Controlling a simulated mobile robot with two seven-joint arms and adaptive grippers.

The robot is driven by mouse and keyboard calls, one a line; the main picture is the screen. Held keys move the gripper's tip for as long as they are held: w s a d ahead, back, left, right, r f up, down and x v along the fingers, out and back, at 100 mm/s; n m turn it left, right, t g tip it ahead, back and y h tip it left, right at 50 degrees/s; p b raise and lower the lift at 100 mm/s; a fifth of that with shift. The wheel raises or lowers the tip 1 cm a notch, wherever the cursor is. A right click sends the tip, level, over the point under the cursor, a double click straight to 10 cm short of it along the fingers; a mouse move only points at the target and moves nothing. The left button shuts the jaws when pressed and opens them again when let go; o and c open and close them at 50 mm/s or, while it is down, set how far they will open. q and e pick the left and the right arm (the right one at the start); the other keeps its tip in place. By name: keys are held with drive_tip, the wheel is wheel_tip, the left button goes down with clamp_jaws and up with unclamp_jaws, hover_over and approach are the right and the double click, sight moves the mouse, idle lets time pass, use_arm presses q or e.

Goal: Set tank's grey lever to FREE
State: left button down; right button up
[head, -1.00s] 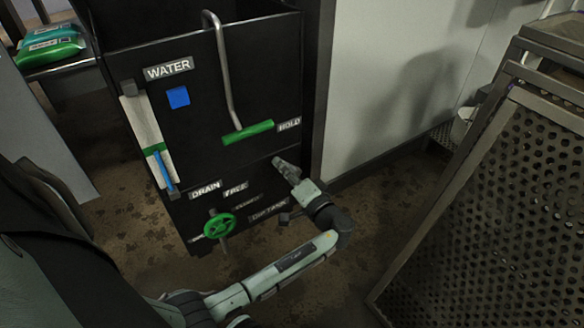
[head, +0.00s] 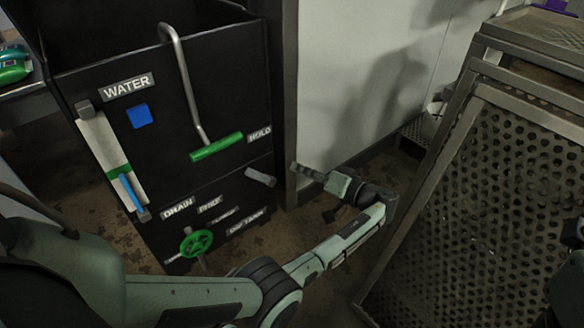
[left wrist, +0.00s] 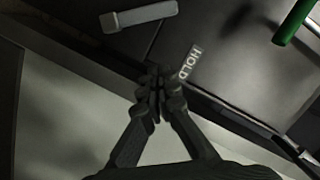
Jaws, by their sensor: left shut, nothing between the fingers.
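The black tank (head: 95,75) stands at left in the head view. Its short grey lever (head: 260,177) sticks out near the front's right edge, below the HOLD label (head: 260,134) and above and right of the FREE label (head: 210,204). The lever also shows at the top of the left wrist view (left wrist: 140,16), with the HOLD label (left wrist: 190,63) to its right. My left gripper (head: 294,168) is shut and empty, just right of the lever and apart from it. Its closed fingertips (left wrist: 153,82) show below the lever in the left wrist view. My right gripper is not in view.
A green-gripped bent handle (head: 216,146) hangs on the tank front above the lever. A green valve wheel (head: 196,242) sits low near the DRAIN label. A perforated metal rack (head: 500,180) stands at right; a pale wall (head: 350,80) is behind my gripper.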

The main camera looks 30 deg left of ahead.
use_arm(q)
hover_over(261, 177)
drive_tip(key=w+d, duration=0.3)
drive_tip(key=d, duration=0.1)
drive_tip(key=f, duration=0.2)
drive_tip(key=s+a+f, duration=0.1)
drive_tip(key=s+f, duration=0.1)
drive_tip(key=shift+s+a, duration=0.25)
